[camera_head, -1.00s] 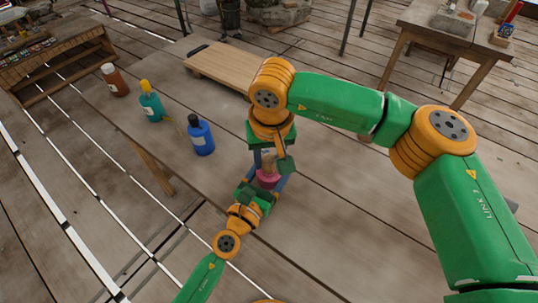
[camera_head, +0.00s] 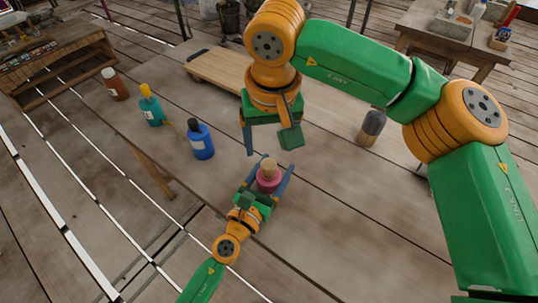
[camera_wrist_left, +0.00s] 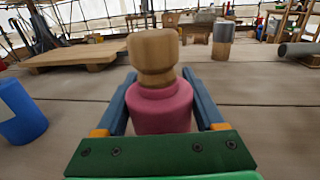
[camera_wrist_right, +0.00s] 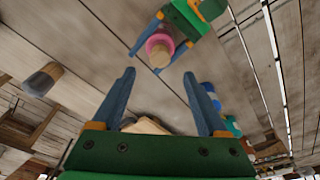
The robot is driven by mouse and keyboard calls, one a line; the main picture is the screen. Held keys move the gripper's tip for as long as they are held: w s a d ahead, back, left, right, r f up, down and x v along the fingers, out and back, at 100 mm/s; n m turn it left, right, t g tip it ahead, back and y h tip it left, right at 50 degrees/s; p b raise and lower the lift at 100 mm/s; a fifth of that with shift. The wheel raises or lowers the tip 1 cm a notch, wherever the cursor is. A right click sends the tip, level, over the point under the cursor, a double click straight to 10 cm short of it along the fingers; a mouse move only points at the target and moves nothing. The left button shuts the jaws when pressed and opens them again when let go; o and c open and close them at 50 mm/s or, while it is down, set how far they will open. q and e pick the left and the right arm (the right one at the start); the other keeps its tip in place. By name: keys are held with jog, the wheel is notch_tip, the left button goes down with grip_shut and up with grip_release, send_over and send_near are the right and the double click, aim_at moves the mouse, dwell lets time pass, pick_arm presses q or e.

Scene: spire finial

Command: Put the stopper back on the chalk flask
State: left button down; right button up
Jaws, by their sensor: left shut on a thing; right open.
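A pink flask (camera_head: 267,183), which I take to be the chalk flask, stands upright on the table. A tan wooden stopper (camera_head: 269,166) sits upright on its top, and no gap shows in the left wrist view (camera_wrist_left: 153,55). My left gripper (camera_head: 265,176) is shut around the pink body, one finger on each side. My right gripper (camera_head: 274,135) is open and empty, above and behind the flask. The right wrist view shows the flask (camera_wrist_right: 158,42) beyond the open fingertips.
Blue (camera_head: 200,140), teal (camera_head: 152,108) and brown (camera_head: 115,85) bottles stand on the table's left side. A wooden board (camera_head: 217,77) lies at the back. A grey-and-tan cylinder (camera_head: 371,127) stands at the right, near my right arm. The front right table is clear.

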aim_at(263, 189)
jog(key=shift+s+r, duration=0.15)
jog(key=shift+r, duration=0.75)
jog(key=shift+s+r, duration=0.15)
jog(key=shift+r, duration=0.75)
pick_arm(q)
grip_release()
jog(key=shift+s, duration=0.1)
jog(key=b+v, duration=0.1)
jog(key=v, duration=0.6)
pick_arm(e)
jog(key=shift+f, duration=0.55)
